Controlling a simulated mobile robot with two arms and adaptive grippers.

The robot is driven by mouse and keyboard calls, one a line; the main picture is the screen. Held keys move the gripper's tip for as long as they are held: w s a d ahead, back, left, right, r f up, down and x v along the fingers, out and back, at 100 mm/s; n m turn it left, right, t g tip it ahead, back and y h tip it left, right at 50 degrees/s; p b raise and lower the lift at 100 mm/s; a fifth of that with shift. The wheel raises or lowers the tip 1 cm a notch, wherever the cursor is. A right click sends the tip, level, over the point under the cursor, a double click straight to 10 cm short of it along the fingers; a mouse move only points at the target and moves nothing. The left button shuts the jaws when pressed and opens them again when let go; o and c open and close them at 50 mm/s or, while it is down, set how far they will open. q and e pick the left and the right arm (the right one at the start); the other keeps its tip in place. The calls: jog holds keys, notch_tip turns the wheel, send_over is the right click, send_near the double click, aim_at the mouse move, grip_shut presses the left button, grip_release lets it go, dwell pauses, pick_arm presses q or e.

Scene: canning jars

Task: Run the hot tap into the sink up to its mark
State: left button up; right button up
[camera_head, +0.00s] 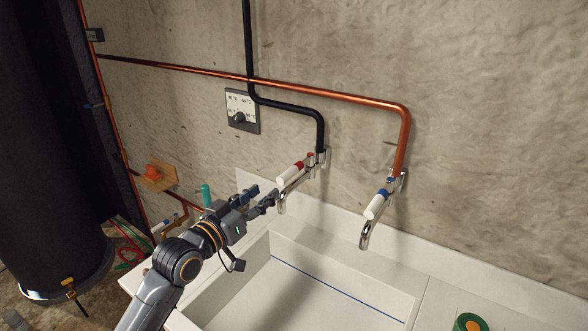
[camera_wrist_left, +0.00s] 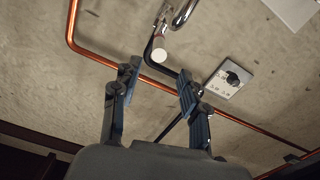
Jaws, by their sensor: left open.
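The hot tap (camera_head: 291,172) has a white lever with red marks and a chrome spout, below a black pipe on the wall. My left gripper (camera_head: 262,196) is open and empty, just left of the lever and apart from it. In the left wrist view a round white end, seemingly the lever's (camera_wrist_left: 159,55), shows beyond the gap between the open fingers (camera_wrist_left: 157,80). The white sink (camera_head: 255,305) lies below, with a blue line (camera_head: 335,287) along its inner wall as the mark. No water stream shows. My right gripper is out of view.
A cold tap (camera_head: 375,205) with blue marks, on a copper pipe (camera_head: 300,91), stands to the right. A temperature dial (camera_head: 239,117) is on the wall. A dark tank (camera_head: 50,150) stands left. A green, orange-centred thing (camera_head: 470,323) lies at the lower right.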

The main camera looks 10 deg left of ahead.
aim_at(293, 170)
pick_arm(q)
jog(key=shift+w+d+r, duration=0.1)
jog(key=shift+w+r, duration=0.15)
jog(key=p+x, duration=0.3)
jog(key=x, duration=0.8)
jog(key=shift+w+d, duration=0.1)
jog(key=shift+p+x, duration=0.4)
jog(key=shift+x, duration=0.55)
jog(key=shift+f, duration=0.15)
jog(key=shift+c, duration=0.5)
grip_shut()
